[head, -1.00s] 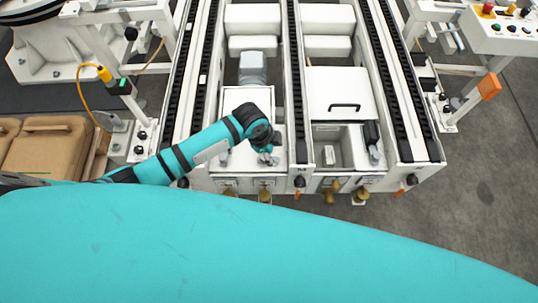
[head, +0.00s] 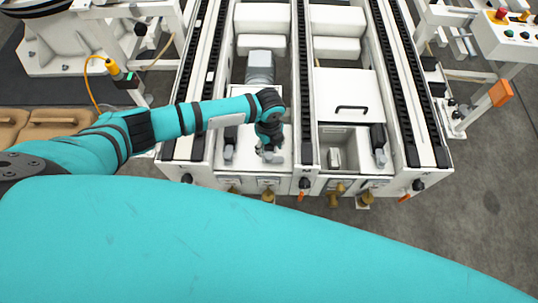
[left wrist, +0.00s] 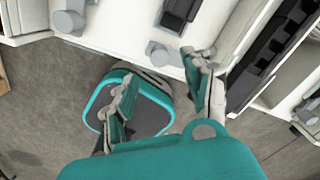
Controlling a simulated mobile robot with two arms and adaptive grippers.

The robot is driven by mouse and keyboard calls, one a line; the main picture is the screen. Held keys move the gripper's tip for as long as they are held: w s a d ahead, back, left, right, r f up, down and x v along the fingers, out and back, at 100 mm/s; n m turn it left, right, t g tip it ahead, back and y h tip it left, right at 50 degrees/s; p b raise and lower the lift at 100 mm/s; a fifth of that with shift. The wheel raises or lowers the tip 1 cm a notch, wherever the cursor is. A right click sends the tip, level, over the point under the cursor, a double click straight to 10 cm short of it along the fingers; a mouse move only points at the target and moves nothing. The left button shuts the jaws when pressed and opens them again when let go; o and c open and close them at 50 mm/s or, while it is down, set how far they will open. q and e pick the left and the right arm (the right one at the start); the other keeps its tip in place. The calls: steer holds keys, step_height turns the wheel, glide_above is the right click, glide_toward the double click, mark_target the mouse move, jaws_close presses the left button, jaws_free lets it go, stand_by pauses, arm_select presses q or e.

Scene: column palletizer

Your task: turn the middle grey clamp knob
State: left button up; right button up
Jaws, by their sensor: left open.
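The middle grey clamp knob (left wrist: 162,52) shows in the left wrist view on a white panel, just beyond the gap between my left gripper's fingertips. Another grey knob (left wrist: 70,20) is at the upper left there and shows in the head view (head: 228,152), left of my gripper. A third grey knob (head: 380,156) is in the right bay. My left gripper (head: 269,151) points down over the left bay, at the middle knob, and mostly hides it in the head view. In the left wrist view the fingers (left wrist: 160,88) are apart, with nothing held. My right gripper is not in view.
Black conveyor rails (head: 304,80) flank the bays. A white lid with a black handle (head: 352,107) covers part of the right bay. Brass fittings (head: 334,199) stick out along the front. Cardboard boxes (head: 55,122) stand at the left; a control box (head: 510,32) is upper right.

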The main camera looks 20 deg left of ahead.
mark_target(269, 156)
arm_select(q)
step_height(269, 156, down, 7)
steer(key=shift+f+b, duration=0.1)
steer(key=shift+b, duration=0.4)
jaws_close()
